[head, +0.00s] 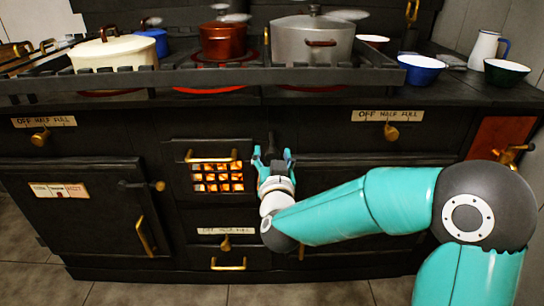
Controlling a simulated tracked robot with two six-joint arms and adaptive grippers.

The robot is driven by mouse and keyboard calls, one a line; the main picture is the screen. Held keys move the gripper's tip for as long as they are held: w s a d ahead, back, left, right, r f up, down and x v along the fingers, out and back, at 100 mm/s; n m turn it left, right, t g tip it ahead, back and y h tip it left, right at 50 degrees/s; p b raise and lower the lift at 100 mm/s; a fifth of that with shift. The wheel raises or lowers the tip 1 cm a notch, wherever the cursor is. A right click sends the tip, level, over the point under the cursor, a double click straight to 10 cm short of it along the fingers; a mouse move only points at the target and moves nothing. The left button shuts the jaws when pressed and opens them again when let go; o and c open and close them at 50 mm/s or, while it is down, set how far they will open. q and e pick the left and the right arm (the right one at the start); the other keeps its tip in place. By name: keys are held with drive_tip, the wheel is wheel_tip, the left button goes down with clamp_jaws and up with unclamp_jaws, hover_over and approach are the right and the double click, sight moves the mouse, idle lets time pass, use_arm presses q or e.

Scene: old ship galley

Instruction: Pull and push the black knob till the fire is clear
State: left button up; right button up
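My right gripper (272,157) is in front of the stove, just right of the fire grate. Its two teal fingers stand apart and point up toward the stove front. A small dark upright piece (271,142), which may be the black knob, shows between the fingertips; it is dark on dark, and I cannot tell whether they touch it. The fire (218,179) glows orange and yellow in blocks behind the grate bars, under a brass handle (211,157). My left gripper is not in view.
A cream pot (113,53), a red pot (222,42) and a grey pot (312,40) stand on the stove top behind a rail. A black lever with a brass end (159,186) sticks out at the left oven door. Brass dials and handles project from the front.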

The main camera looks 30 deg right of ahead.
drive_tip(key=v, duration=0.7)
drive_tip(key=shift+s, duration=0.2)
drive_tip(key=shift+a, duration=0.1)
drive_tip(key=shift+c, duration=0.2)
